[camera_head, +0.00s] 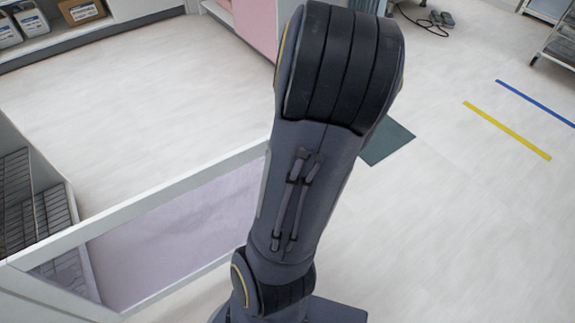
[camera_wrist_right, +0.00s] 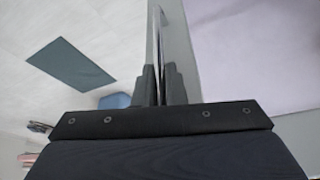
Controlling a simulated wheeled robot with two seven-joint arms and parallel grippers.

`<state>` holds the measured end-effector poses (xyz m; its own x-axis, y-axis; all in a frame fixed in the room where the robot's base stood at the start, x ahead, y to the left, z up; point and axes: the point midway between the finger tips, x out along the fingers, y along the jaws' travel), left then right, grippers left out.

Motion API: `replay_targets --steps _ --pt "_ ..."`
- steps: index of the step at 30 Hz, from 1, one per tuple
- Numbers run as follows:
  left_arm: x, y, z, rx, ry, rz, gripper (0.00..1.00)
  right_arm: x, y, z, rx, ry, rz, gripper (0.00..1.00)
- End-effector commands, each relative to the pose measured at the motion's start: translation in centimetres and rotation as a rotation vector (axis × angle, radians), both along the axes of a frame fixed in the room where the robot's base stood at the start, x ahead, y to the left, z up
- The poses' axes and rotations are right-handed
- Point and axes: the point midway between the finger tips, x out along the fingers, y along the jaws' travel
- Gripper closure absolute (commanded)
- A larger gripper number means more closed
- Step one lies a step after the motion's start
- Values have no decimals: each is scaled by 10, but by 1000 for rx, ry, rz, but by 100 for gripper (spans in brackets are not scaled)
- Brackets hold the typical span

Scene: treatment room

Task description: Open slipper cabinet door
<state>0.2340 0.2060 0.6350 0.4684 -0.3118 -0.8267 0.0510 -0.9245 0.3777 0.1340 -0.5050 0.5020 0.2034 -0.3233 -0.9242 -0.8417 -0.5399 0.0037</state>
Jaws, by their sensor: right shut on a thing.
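The slipper cabinet (camera_head: 40,165) stands at the left of the head view, with dark ribbed shelves inside. Its door (camera_head: 170,230), a pale frame around a lilac panel, stands swung out from the cabinet front. The door also fills the right of the right wrist view (camera_wrist_right: 250,50). My right gripper (camera_wrist_right: 158,75) is shut on a thin upright bar at the door's edge, which looks like its handle (camera_wrist_right: 155,40). In the head view my right arm hides this gripper and the door's free end. My left gripper is in neither view.
A dark green mat (camera_head: 389,142) lies on the floor beyond my arm. Yellow (camera_head: 507,130) and blue (camera_head: 537,103) floor strips are at the right. A shelf with boxes (camera_head: 82,12) is at the back left. Pale floor (camera_head: 150,110) behind the door is clear.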

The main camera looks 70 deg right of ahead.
Motion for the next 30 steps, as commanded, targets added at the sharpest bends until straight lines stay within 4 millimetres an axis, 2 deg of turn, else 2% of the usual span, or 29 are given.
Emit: replay_targets --steps 1,6,13,16,24,30 --pt "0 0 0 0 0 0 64 1 0 1 -2 0 3 88" --pt "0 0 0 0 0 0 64 0 0 0 -2 0 2 67" --pt "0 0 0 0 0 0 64 0 0 0 -1 0 1 67" --pt "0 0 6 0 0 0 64 -1 1 6 -1 -1 0 67" --pt "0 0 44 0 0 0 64 -9 14 49 -1 -1 -1 67" --pt "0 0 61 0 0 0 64 -14 23 70 -3 -2 0 67"
